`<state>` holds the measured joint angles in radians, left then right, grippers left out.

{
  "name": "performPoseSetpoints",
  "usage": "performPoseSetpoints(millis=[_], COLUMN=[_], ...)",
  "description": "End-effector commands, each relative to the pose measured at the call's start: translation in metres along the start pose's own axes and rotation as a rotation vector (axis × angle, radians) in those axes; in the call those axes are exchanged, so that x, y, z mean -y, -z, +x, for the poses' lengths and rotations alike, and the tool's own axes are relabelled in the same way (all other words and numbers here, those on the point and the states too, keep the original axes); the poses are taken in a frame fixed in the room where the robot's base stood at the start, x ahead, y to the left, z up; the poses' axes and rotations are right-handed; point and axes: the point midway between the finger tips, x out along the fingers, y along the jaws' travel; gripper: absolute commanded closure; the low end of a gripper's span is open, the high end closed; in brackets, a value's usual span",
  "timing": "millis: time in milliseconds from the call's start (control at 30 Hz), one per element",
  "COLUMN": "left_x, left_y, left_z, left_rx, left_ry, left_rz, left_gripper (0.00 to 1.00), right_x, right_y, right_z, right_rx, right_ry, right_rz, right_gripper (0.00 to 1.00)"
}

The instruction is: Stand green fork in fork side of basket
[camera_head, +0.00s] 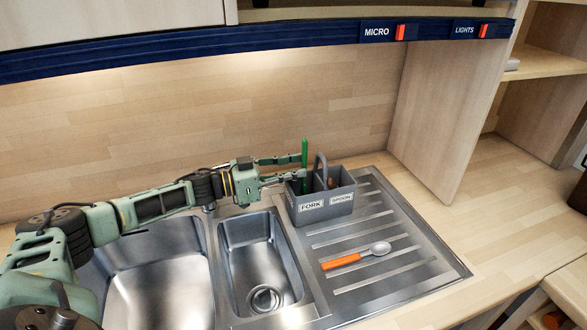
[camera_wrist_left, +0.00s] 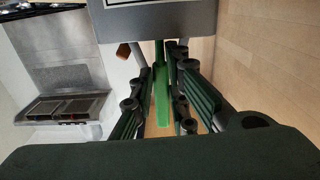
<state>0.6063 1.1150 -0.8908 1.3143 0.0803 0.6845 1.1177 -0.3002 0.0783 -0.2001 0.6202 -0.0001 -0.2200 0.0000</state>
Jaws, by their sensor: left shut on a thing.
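My left gripper (camera_head: 303,167) is shut on the green fork (camera_head: 304,150) at the left side of the grey basket. The fork is upright, its green handle rising above the basket's rim. In the left wrist view the fork (camera_wrist_left: 162,95) lies between the fingers, and its far end is hidden by the basket (camera_wrist_left: 155,22). The basket (camera_head: 330,211) stands on the drainboard with a FORK label on its left compartment and a SPOON label on its right. The fork's lower end is hidden, so I cannot tell how deep it sits. My right gripper is not in view.
A spoon with an orange handle (camera_head: 343,262) lies on the ribbed drainboard (camera_head: 420,262) in front of the basket. A brown item (camera_head: 331,183) shows inside the spoon side. Two sink basins (camera_head: 255,255) are to the left.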

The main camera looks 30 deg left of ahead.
Motion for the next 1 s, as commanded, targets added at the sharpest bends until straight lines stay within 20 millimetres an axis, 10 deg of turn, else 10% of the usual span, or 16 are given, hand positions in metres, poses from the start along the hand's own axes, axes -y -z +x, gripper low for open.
performPoseSetpoints(millis=[400,433,633,1000], left_x=[0.0004,0.0004,0.0004,0.0003], left_y=[-0.0057,-0.0058,-0.0058,-0.0023], left_z=[-0.0002,-0.0002,-0.0002,-0.0002], left_rx=[0.0,0.0,0.0,0.0], left_ry=[0.0,0.0,0.0,0.0], left_rz=[0.0,0.0,0.0,0.002], left_gripper=[1.0,0.83,0.66,0.64], right_x=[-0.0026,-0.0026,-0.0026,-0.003], right_y=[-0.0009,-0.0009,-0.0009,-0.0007], right_z=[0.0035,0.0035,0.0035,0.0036], right_rx=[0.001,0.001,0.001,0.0], right_ry=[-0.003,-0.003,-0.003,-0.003], right_rz=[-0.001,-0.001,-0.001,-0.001], right_gripper=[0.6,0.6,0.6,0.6])
